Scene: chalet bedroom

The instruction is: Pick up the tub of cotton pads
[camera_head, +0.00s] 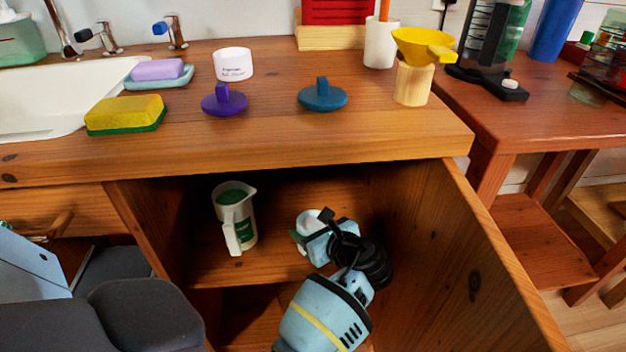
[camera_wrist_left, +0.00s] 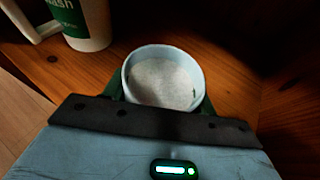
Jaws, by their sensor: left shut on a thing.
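A small round white tub (camera_wrist_left: 163,84) with a pale, flat white filling, seemingly the cotton pads, stands inside the open cupboard. It also shows, partly hidden by my gripper, in the head view (camera_head: 309,220). My left gripper (camera_head: 304,236) reaches into the cupboard and is shut on the tub, with dark fingers on either side of it in the left wrist view (camera_wrist_left: 162,95). The tub looks upright and on or just above the shelf; I cannot tell which. My right gripper is not in view.
A white and green measuring jug (camera_head: 236,214) stands left of the tub on the cupboard shelf (camera_head: 270,268). The open door (camera_head: 495,270) bounds the right. On the countertop are a white labelled tub (camera_head: 233,64), two plugs, a sponge (camera_head: 125,114) and a yellow funnel (camera_head: 424,45).

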